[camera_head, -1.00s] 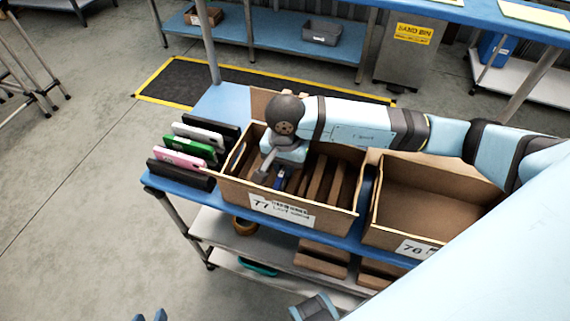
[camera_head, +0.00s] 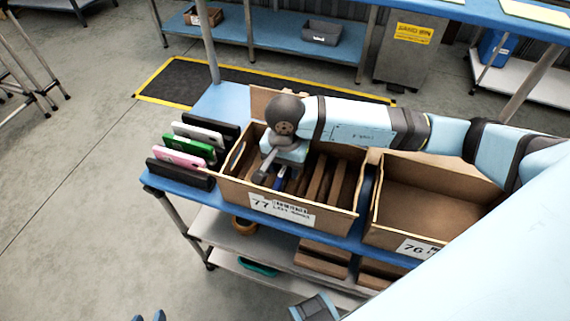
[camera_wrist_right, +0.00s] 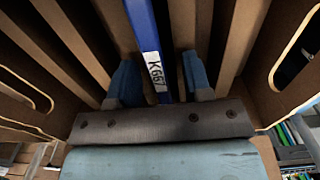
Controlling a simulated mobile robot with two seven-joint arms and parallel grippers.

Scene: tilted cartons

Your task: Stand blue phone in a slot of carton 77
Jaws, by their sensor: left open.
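Carton 77 (camera_head: 285,208) is a tilted cardboard box with brown dividers (camera_head: 318,180) forming slots. My right gripper (camera_head: 281,181) reaches down inside it at the left. In the right wrist view the blue phone (camera_wrist_right: 146,25) stands edge-on in a slot between dividers, with a white label reading K667. The right gripper's blue fingers (camera_wrist_right: 158,82) are on either side of the phone, with narrow gaps showing, so it looks open around it. In the head view the hand mostly hides the phone. My left gripper (camera_head: 149,317) is open and empty at the bottom edge, away from the carton.
Black, white, green and pink phones (camera_head: 182,158) stand in a row left of carton 77. Carton 76 (camera_head: 425,195) stands to the right and looks empty. The blue table (camera_head: 150,180) holds them, with a lower shelf (camera_head: 215,228) underneath.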

